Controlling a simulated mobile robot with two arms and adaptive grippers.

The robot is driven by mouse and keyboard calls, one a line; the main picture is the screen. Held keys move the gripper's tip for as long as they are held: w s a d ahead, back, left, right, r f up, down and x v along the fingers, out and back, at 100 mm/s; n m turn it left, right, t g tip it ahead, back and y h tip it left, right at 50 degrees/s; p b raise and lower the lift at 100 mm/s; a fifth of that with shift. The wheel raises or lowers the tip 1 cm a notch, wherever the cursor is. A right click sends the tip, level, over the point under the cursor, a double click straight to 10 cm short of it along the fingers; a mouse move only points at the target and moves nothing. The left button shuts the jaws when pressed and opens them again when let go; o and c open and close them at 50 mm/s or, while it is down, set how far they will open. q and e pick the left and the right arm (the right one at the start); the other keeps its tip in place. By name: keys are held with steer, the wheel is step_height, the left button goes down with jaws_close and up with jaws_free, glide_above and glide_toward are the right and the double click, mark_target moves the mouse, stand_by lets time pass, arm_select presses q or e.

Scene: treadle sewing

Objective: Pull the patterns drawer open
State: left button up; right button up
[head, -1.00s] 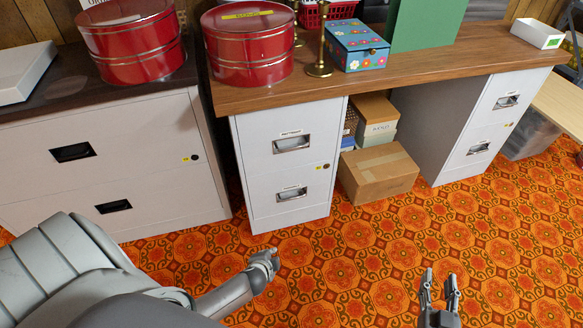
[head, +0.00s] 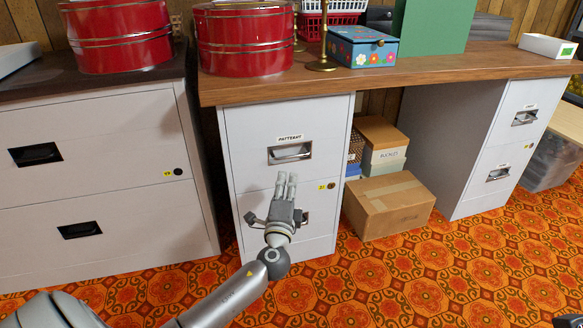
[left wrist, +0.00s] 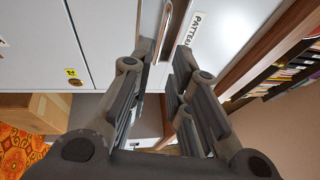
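The patterns drawer (head: 245,150) is the upper drawer of the pale cabinet under the wooden desktop's left end. It is shut, with a "PATTERNS" label (head: 290,138) above its recessed metal handle (head: 290,154). My left gripper (head: 286,177) is just below that handle in the head view, fingers pointing up at it, in front of the lower drawer. In the left wrist view its fingers (left wrist: 164,52) are parted with nothing between them; the handle (left wrist: 168,22) lies beyond the tips, apart from them. Part of my right gripper (head: 567,321) shows at the bottom right corner, mostly cut off.
A cardboard box (head: 390,205) stands on the carpet right of the cabinet. A wider cabinet (head: 100,190) stands to the left. Red tins (head: 245,40) and a flowered box (head: 361,47) sit above. The patterned carpet (head: 400,280) in front is clear.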

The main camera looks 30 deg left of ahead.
mark_target(292, 157)
arm_select(q)
steer(key=b+x, duration=0.2)
steer(key=x, duration=0.8)
steer(key=shift+w+a+r, duration=0.1)
steer(key=shift+w+a, duration=0.1)
steer(key=shift+w, duration=0.05)
jaws_close()
